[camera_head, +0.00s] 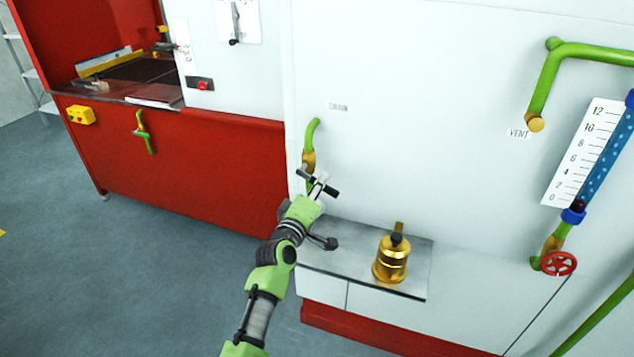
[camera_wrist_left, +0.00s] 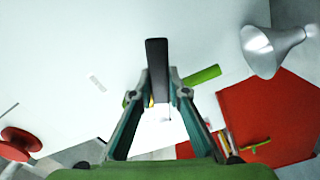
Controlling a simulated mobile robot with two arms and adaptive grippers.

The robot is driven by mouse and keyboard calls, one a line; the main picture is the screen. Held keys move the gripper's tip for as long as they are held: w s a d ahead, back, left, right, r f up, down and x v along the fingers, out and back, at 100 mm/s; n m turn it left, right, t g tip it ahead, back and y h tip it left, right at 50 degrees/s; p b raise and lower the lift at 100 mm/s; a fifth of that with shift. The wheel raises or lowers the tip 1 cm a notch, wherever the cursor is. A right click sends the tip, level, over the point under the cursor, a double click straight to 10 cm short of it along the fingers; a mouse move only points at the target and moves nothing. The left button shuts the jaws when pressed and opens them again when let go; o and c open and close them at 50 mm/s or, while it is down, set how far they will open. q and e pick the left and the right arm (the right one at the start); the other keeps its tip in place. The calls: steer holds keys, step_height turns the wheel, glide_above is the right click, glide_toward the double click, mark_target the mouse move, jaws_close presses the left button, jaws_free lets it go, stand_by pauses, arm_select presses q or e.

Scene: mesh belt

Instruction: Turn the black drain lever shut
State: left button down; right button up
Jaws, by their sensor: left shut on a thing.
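The black drain lever (camera_head: 333,190) is a short dark bar beside the brass valve (camera_head: 309,160) at the lower end of a short green pipe (camera_head: 313,130) on the white wall. My left gripper (camera_head: 319,184) reaches up from below and is shut on the lever. In the left wrist view the lever (camera_wrist_left: 157,58) stands upright between the fingertips of my left gripper (camera_wrist_left: 159,90), its end extending past them. The valve's lower part is mostly hidden behind the gripper in the head view. My right gripper is out of view.
A grey shelf (camera_head: 345,272) below holds a brass can (camera_head: 392,262) close to my left arm. To the right are a blue gauge tube (camera_head: 606,150), a scale (camera_head: 580,155) and a red handwheel (camera_head: 558,264). A red cabinet (camera_head: 200,160) stands at the left; the floor before it is clear.

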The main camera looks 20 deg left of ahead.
arm_select(q)
steer(key=shift+d+r+n+p, duration=0.2)
steer(key=shift+r+n+p, duration=0.5)
steer(key=shift+n, duration=0.5)
steer(key=shift+r+n+p, duration=0.4)
steer(key=shift+n+p, duration=0.05)
steer(key=shift+n, duration=0.45)
steer(key=c, duration=1.9)
jaws_free()
steer(key=s, duration=1.2)
steer(key=shift+a, duration=0.15)
